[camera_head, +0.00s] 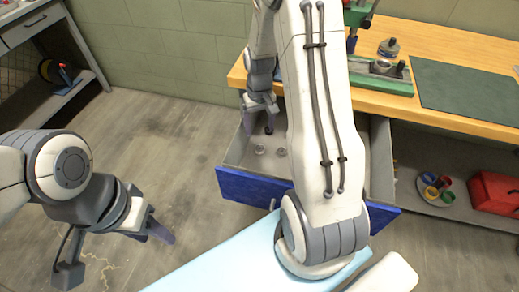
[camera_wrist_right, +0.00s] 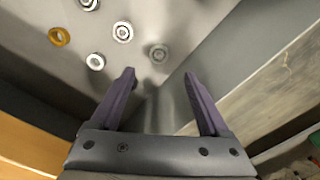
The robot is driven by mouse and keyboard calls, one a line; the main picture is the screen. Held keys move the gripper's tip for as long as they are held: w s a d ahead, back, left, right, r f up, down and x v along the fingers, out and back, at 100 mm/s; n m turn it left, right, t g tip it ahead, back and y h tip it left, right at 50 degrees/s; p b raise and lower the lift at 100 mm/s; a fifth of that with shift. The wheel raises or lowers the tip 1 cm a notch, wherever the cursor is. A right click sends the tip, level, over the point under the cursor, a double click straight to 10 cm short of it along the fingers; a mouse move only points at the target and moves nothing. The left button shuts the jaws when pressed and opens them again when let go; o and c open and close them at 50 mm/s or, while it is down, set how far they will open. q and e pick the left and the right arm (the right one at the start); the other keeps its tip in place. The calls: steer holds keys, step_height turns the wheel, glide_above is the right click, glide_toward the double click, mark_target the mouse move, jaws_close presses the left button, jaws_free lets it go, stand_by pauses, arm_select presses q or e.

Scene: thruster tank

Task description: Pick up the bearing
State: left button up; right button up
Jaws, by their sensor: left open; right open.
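Several small ring-shaped parts lie on the grey floor of the open drawer (camera_head: 237,187). In the right wrist view, a silver ring with a dark inner band (camera_wrist_right: 123,32) looks like a bearing. A similar ring (camera_wrist_right: 88,4) is cut by the top edge. A greyer round part (camera_wrist_right: 159,53) lies between the finger directions, beyond the tips. Two rings show in the head view, one of them clear (camera_head: 259,149). My right gripper (camera_head: 259,125) is open and empty over the drawer's far left part. My left gripper (camera_head: 160,232) is open and empty over the floor, left of the drawer.
A gold ring (camera_wrist_right: 59,37) and a plain white ring (camera_wrist_right: 95,61) lie near the others. The drawer walls are close to the right gripper. My right arm hides much of the drawer.

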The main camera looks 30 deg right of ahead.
mark_target(260, 148)
step_height(260, 148, down, 10)
steer(key=shift+w+d+r+b, duration=0.1)
steer(key=shift+b, duration=0.25)
jaws_close()
